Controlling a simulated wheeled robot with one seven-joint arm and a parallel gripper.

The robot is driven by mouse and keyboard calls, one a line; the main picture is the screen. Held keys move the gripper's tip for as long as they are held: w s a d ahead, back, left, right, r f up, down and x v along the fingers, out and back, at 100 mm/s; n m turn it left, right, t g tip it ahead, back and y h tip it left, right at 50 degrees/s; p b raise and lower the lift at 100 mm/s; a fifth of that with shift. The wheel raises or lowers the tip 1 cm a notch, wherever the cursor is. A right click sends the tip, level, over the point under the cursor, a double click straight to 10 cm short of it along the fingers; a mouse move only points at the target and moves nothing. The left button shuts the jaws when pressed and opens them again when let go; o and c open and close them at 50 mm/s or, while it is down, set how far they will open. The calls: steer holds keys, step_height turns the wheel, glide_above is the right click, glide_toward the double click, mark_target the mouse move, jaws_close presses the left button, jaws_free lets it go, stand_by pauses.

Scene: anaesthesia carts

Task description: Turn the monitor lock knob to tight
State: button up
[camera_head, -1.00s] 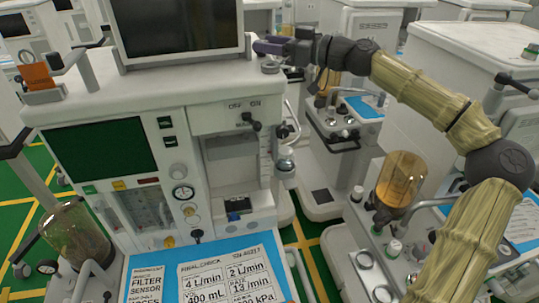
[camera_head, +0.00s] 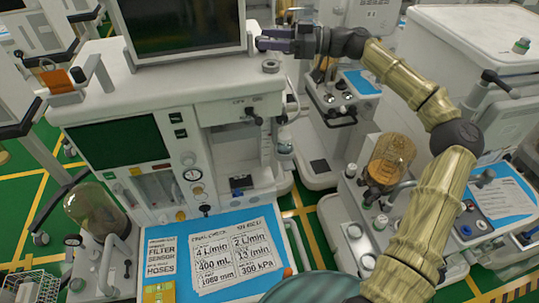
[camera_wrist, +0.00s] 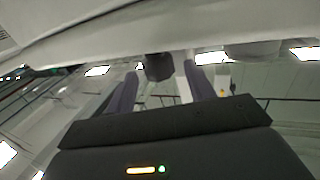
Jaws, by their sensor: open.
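The black-screened monitor (camera_head: 185,25) stands on top of the white anaesthesia cart. My gripper (camera_head: 264,39) is at the monitor's right edge, with its fingers pointing left towards it. In the wrist view, a dark knob-like piece (camera_wrist: 158,67) sits between the two spread fingers of my gripper (camera_wrist: 164,82), below a pale surface. Gaps show beside it, so the fingers are not closed on it. The head view does not show this piece clearly. Its tight or loose setting cannot be read.
A grey round cap (camera_head: 270,66) sits on the cart top just below my gripper. An orange item (camera_head: 57,80) is at the cart's left. A second cart with an amber jar (camera_head: 390,158) stands to the right, under my arm. Green floor shows between the carts.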

steer(key=shift+w+r+n+g+p, duration=0.15)
steer(key=shift+n+g+p, duration=0.5)
steer(key=shift+p, duration=0.85)
steer(key=shift+w+n+g+p, duration=0.1)
steer(key=shift+n+g+p, duration=0.25)
steer(key=shift+g+p, duration=0.9)
